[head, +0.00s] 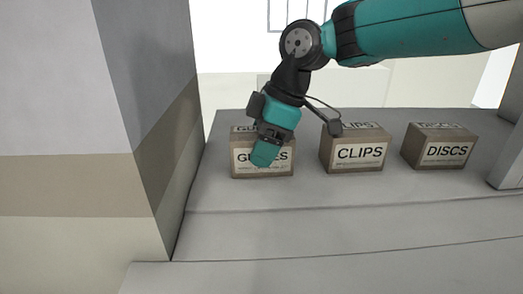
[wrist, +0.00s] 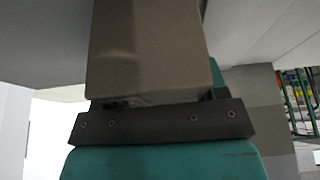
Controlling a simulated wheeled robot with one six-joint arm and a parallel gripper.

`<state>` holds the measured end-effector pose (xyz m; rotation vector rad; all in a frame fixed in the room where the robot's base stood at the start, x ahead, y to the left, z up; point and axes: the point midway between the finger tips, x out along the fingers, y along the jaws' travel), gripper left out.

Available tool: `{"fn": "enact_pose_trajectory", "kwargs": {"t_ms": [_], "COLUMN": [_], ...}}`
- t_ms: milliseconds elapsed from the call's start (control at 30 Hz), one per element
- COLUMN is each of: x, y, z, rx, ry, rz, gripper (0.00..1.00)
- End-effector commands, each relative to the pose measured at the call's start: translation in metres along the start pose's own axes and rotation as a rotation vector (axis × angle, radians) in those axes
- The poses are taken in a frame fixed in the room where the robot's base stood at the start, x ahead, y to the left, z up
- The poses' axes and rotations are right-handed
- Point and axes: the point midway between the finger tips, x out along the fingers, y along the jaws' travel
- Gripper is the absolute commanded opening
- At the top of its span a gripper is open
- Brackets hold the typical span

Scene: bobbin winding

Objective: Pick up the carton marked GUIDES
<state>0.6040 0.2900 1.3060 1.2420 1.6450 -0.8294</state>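The carton marked GUIDES (head: 243,170) is a brown box with a white label, standing upright at the left of the grey shelf. My gripper (head: 266,150) reaches down to it from above, with a teal finger in front of the label, covering its middle letters. In the wrist view a plain brown carton face (wrist: 150,50) sits close against the dark crossbar of my gripper (wrist: 160,98). A bit of teal shows at the carton's right edge. The other finger is hidden, so I cannot tell whether the fingers press on the carton.
A carton marked CLIPS (head: 357,154) stands to the right, and one marked DISCS (head: 440,150) farther right, with gaps between. A wall block (head: 130,110) rises close on the left. The shelf front (head: 330,200) is bare.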

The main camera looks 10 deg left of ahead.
Motion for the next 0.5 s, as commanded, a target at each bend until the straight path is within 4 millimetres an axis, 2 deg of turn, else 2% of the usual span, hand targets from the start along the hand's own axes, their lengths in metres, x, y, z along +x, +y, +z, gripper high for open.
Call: {"fn": "enact_pose_trajectory", "kwargs": {"t_ms": [333, 500], "x": [-0.002, -0.012], "y": [0.0, 0.001], "z": [-0.001, -0.005], "rx": [0.0, -0.002], "ry": [0.0, 0.003], "rz": [0.0, 0.002], "gripper": [0.38, 0.38]}}
